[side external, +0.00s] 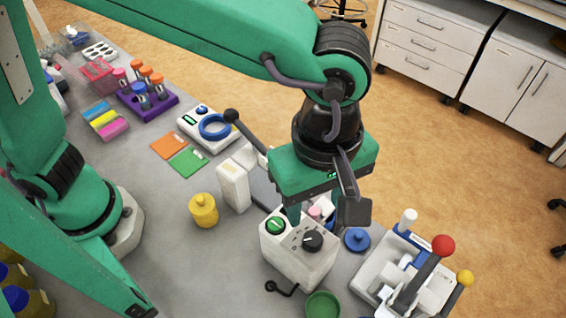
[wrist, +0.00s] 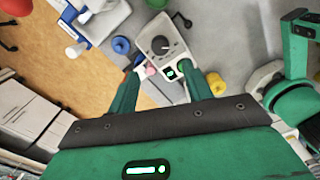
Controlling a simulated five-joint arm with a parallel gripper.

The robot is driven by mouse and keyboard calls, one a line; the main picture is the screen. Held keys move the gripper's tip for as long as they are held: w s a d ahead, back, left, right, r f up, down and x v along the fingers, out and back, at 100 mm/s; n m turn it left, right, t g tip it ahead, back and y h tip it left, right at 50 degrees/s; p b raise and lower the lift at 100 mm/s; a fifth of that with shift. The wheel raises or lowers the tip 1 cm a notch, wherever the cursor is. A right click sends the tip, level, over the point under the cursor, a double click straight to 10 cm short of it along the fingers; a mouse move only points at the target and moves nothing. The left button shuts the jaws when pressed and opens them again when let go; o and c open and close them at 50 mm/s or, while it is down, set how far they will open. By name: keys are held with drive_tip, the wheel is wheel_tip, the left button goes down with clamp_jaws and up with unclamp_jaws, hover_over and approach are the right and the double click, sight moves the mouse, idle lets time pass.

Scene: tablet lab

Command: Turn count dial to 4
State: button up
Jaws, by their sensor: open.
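The count dial (side external: 312,240) is a black round knob on the sloped face of a white box (side external: 285,258). In the wrist view the dial (wrist: 160,44) shows on the box with a scale around it; its numbers are too small to read. In the wrist view my gripper (wrist: 166,68) points toward the box, with the dial beyond the fingertips. I see no contact with the dial.
A lever press with a red knob (side external: 443,245) stands at the right. A crank handle (side external: 283,289) sticks out at the box's front.

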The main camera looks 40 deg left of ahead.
sight(313, 238)
drive_tip(key=shift+s+d+f, duration=0.15)
drive_tip(key=shift+s+d, duration=0.1)
drive_tip(key=shift+d, duration=0.1)
drive_tip(key=shift+f, duration=3.9)
drive_tip(key=shift+c, duration=0.2)
drive_tip(key=c, duration=0.9)
